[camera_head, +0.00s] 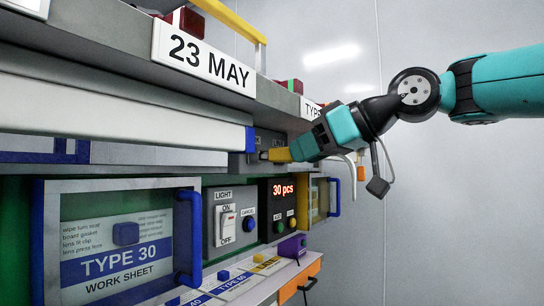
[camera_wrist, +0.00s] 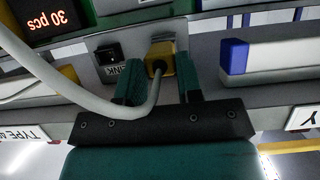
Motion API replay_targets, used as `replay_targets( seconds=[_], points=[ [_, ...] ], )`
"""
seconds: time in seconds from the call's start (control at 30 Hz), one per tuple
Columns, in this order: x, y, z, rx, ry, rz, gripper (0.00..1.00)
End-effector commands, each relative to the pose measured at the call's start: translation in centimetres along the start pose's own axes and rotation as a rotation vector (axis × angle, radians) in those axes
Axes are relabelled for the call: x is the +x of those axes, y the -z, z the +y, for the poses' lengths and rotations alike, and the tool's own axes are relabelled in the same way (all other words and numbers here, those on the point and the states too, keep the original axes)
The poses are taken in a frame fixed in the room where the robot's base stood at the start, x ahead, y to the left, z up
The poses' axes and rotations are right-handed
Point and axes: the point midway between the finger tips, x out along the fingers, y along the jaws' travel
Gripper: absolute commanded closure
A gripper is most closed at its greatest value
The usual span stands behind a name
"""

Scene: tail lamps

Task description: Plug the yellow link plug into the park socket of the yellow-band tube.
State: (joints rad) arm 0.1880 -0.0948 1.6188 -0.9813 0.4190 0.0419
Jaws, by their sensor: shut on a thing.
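The yellow link plug (camera_head: 277,155) is between the fingers of my gripper (camera_head: 290,152), in front of the grey socket panel (camera_head: 270,135). In the wrist view the gripper (camera_wrist: 160,82) is shut on the plug (camera_wrist: 160,52), whose pale cable (camera_wrist: 120,105) curves off to the left. The plug's front end faces the panel, close to or against it; I cannot tell whether it sits in a socket. A dark socket (camera_wrist: 108,56) labelled LINK is beside it, apparently empty. A blue-band tube (camera_wrist: 237,57) lies to the right.
Below the panel are a LIGHT switch box (camera_head: 229,220), a 30 pcs display (camera_head: 283,190) and a cabinet door (camera_head: 115,240) with a blue handle (camera_head: 188,237). A shelf edge with a 23 MAY sign (camera_head: 205,60) overhangs. The right side is open.

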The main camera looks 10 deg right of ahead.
Motion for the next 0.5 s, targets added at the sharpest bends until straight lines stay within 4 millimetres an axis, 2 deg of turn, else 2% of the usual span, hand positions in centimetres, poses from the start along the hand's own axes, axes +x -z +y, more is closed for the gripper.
replay_targets(
  seconds=[0.5],
  points=[
    [1.6,0.6,0.0,0.0,0.0,0.0,0.92]
  ],
)
